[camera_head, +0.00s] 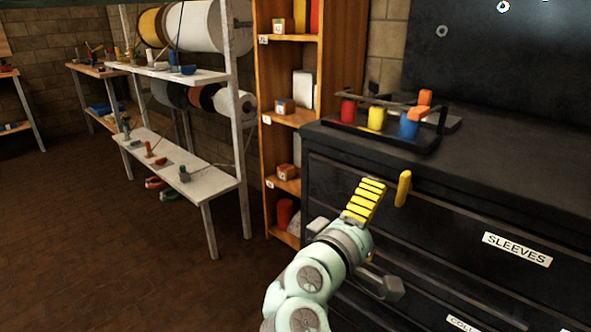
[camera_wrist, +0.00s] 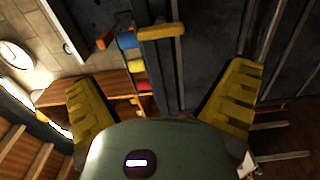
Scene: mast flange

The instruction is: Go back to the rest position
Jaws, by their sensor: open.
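My gripper (camera_head: 372,189) is raised in front of the dark drawer cabinet (camera_head: 467,203). Its yellow ribbed fingers stand wide apart in the wrist view (camera_wrist: 163,78), with nothing between them. A smooth yellow bar (camera_wrist: 160,31) shows beyond the fingers against the dark cabinet in the wrist view. In the head view, a narrow yellow piece (camera_head: 403,188) stands just right of the ribbed finger. I cannot tell whether it is that bar or my other finger.
On the cabinet top, a dark rack holds red (camera_head: 348,110), yellow (camera_head: 376,117) and blue (camera_head: 409,127) cups; an orange piece (camera_head: 419,112) is above the blue one. A wooden shelf (camera_head: 279,155) and white rack (camera_head: 187,186) stand left. Floor at left is clear.

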